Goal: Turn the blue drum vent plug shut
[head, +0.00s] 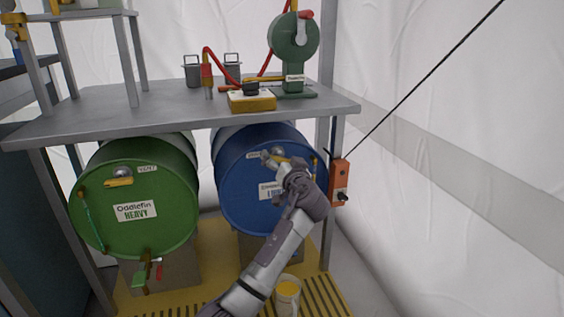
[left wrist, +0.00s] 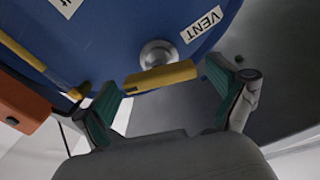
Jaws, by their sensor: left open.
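The blue drum (head: 235,180) lies on its side under the bench, its round face toward me. Its vent plug (left wrist: 160,78) shows in the left wrist view as a silver round boss with a yellow bar handle, next to a "VENT" label (left wrist: 202,23). The bar lies roughly crosswise there, slightly tilted. My left gripper (left wrist: 163,90) is open, one green-padded finger beyond each end of the bar, with no clear grip on it. In the head view the left gripper (head: 280,163) covers much of the plug. My right gripper is not in view.
The grey bench top (head: 130,107) is close above the drums. An orange control box (head: 339,183) hangs right of the blue drum. A bucket (head: 287,290) stands below my arm.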

